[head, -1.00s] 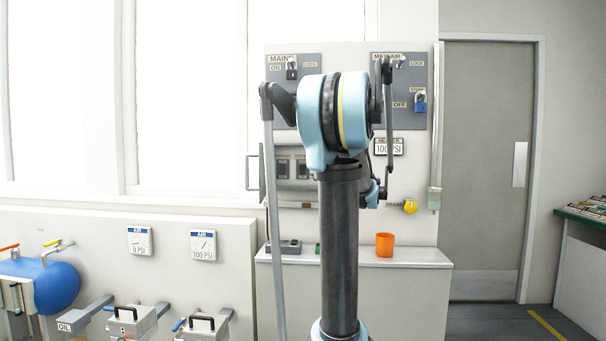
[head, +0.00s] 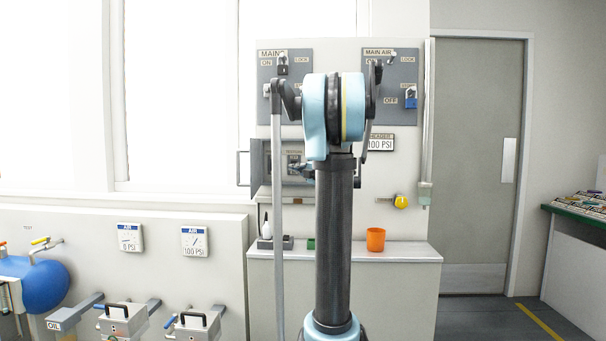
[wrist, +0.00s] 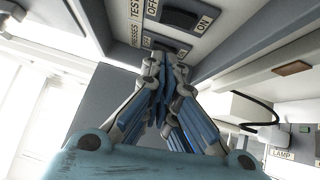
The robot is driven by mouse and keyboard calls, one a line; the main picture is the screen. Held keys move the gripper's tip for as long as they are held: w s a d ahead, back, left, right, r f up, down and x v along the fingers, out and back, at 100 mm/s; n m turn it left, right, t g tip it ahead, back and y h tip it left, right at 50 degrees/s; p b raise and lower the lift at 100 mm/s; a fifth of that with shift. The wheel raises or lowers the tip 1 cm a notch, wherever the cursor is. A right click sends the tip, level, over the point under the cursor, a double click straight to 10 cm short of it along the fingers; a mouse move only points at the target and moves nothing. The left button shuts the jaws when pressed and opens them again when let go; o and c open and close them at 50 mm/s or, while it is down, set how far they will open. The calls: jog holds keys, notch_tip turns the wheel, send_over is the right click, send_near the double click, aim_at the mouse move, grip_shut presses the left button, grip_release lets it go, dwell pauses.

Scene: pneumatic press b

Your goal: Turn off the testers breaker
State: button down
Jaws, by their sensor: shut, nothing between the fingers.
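The testers breaker (wrist: 180,18) is a dark switch at the top of the wrist view, between OFF and ON labels. In the head view the testers breaker (head: 294,160) shows in the open breaker box (head: 258,165), left of my arm column. The presses breaker (wrist: 163,43) sits beside it in the wrist view, partly hidden by my fingers. My gripper (wrist: 167,62) is shut and empty, its tips close to the breaker panel near the presses breaker. Contact and the switch positions cannot be told. In the head view my arm hides part of the box.
A yellow knob (head: 401,201) is to the right. The box's side walls and door leave little room.

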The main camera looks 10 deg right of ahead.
jog(key=shift+w+d+r, duration=0.15)
jog(key=shift+w, duration=1.2)
jog(key=shift+w+d+r, duration=0.1)
jog(key=shift+w+r, duration=0.05)
jog(key=shift+w, duration=1.15)
